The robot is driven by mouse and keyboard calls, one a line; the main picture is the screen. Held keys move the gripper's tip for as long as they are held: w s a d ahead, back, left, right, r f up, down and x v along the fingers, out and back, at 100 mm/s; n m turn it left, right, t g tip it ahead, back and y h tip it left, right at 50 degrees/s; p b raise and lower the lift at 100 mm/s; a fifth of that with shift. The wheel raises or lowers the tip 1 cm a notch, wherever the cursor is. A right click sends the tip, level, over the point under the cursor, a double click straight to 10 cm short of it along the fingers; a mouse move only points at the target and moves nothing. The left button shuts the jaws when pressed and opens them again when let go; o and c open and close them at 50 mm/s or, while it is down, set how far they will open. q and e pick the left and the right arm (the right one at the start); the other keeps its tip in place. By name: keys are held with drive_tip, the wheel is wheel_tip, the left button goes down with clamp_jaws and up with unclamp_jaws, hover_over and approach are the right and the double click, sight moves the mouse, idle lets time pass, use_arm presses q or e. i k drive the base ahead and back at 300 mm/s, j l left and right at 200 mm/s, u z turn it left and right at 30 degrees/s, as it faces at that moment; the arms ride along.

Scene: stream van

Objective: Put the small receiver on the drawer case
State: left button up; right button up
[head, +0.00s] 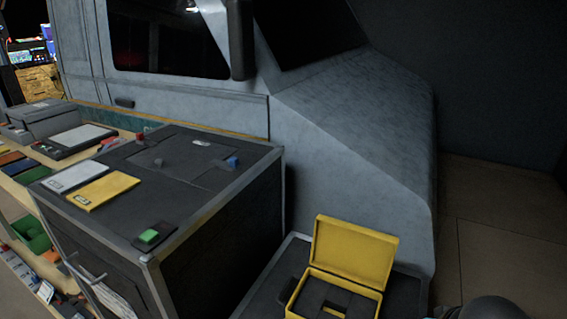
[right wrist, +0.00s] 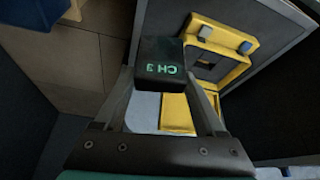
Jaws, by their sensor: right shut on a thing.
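The small receiver (right wrist: 160,65) is a black box with green "CH 3" lettering. My right gripper (right wrist: 165,85) is shut on it, with a finger on each side. In the head view I see neither the receiver nor the gripper's fingers. The drawer case (head: 215,222) is the big dark case at left in the head view, with a metal-edged flat top and handles on its front. My left gripper is in neither view.
An open yellow box (head: 350,250) with dark foam stands on a lower dark surface right of the case; it also shows in the right wrist view (right wrist: 222,35). The case top holds a yellow plate (head: 103,190), a grey plate (head: 75,176) and a green-topped block (head: 149,236).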

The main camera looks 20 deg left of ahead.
sight(144, 207)
drive_tip(key=k+j, duration=0.15)
drive_tip(key=j, duration=0.2)
drive_tip(key=k+j, duration=0.1)
drive_tip(key=j, duration=0.25)
drive_tip(key=k+j, duration=0.15)
drive_tip(key=j, duration=0.2)
drive_tip(key=k+j, duration=0.15)
drive_tip(key=j, duration=0.2)
drive_tip(key=i+j, duration=0.1)
drive_tip(key=j, duration=1.05)
drive_tip(key=i+j, duration=0.15)
drive_tip(key=j, duration=0.45)
